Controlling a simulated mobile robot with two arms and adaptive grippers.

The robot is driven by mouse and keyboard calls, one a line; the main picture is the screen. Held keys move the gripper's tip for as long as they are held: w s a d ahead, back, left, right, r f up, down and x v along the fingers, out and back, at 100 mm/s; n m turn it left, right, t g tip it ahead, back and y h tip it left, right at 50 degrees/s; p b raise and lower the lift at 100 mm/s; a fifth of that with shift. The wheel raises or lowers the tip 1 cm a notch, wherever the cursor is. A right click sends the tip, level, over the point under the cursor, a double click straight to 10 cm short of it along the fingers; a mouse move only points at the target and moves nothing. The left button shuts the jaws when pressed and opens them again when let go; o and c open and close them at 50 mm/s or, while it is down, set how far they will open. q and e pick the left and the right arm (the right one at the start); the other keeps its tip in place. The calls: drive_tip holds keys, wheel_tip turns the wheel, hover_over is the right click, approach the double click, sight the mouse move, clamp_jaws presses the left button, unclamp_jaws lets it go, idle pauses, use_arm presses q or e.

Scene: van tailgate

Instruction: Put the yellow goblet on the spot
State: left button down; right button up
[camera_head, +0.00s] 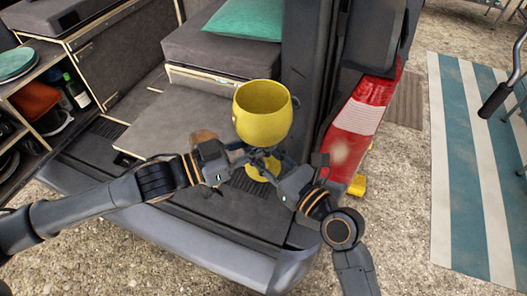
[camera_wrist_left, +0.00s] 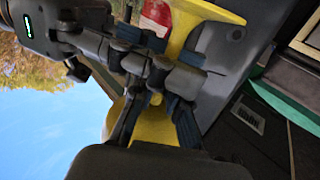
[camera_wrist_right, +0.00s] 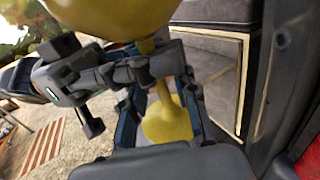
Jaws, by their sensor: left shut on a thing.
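The yellow goblet (camera_head: 262,112) is upright in the middle of the head view, its bowl above both grippers and its foot below. My left gripper (camera_head: 247,158) is shut on its stem from the left; yellow parts of the goblet (camera_wrist_left: 155,125) show between its fingers in the left wrist view. My right gripper (camera_head: 270,166) reaches in from the right, close to the left one. In the right wrist view its fingers are apart, with the goblet's foot (camera_wrist_right: 168,122) showing between them. I cannot make out the spot.
The van's grey deck (camera_head: 175,133) lies behind the grippers, with a bumper edge (camera_head: 190,240) in front. A red tail lamp (camera_head: 360,125) stands close on the right. A shelf with bottles and bowls (camera_head: 40,95) is at left. A teal cushion (camera_head: 243,20) lies behind.

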clamp_jaws()
use_arm(q)
drive_tip(key=c, duration=1.3)
unclamp_jaws()
drive_tip(key=shift+o, duration=0.2)
